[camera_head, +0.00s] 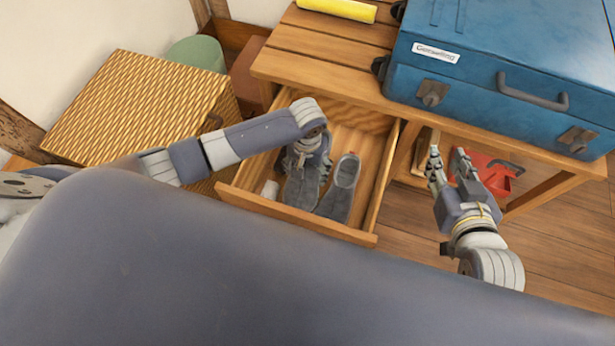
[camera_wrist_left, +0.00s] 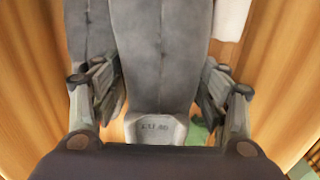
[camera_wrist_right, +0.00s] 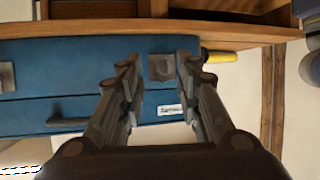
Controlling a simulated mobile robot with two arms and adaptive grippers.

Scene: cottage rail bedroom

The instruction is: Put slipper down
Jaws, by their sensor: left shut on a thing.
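Two grey slippers are at the open wooden drawer (camera_head: 365,207). One slipper (camera_head: 340,190) lies in the drawer on the right. The other slipper (camera_head: 302,188) is beside it, under my left gripper (camera_head: 305,150). In the left wrist view this slipper (camera_wrist_left: 160,50) is between the fingers of my left gripper (camera_wrist_left: 160,100), which is shut on it. The free slipper (camera_wrist_left: 88,30) shows at its left there. I cannot tell whether the held slipper touches the drawer floor. My right gripper (camera_head: 450,160) is open and empty, right of the drawer. Its parted fingers (camera_wrist_right: 157,85) show in the right wrist view.
A blue case (camera_head: 500,70) and a yellow roll (camera_head: 337,9) stand on the table (camera_head: 300,45) above the drawer. A wicker box (camera_head: 135,105) is at the left, a green bin (camera_head: 196,54) behind it. A red object (camera_head: 490,172) is under the table. A white item (camera_head: 270,190) lies in the drawer's left corner.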

